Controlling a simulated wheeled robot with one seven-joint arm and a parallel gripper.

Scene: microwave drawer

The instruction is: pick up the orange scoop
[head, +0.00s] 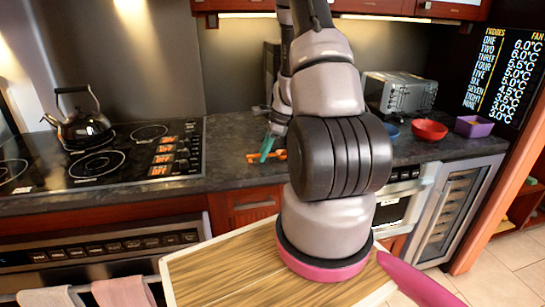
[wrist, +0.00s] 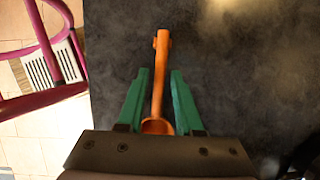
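The orange scoop (head: 281,155) lies on the dark counter near its front edge, partly hidden by my gripper (head: 267,146). In the wrist view the scoop (wrist: 160,70) points away from me, its handle end at the top and its bowl close to the gripper's base. My gripper (wrist: 160,78) is open, with one green finger on each side of the scoop. A gap shows between each finger and the scoop. I cannot tell how far the fingertips are above the counter.
The stove (head: 110,160) with a dark kettle (head: 82,125) is to the left. To the right on the counter (head: 225,150) are a toaster oven (head: 398,93), a red bowl (head: 429,130) and a purple container (head: 473,126). The counter around the scoop is clear.

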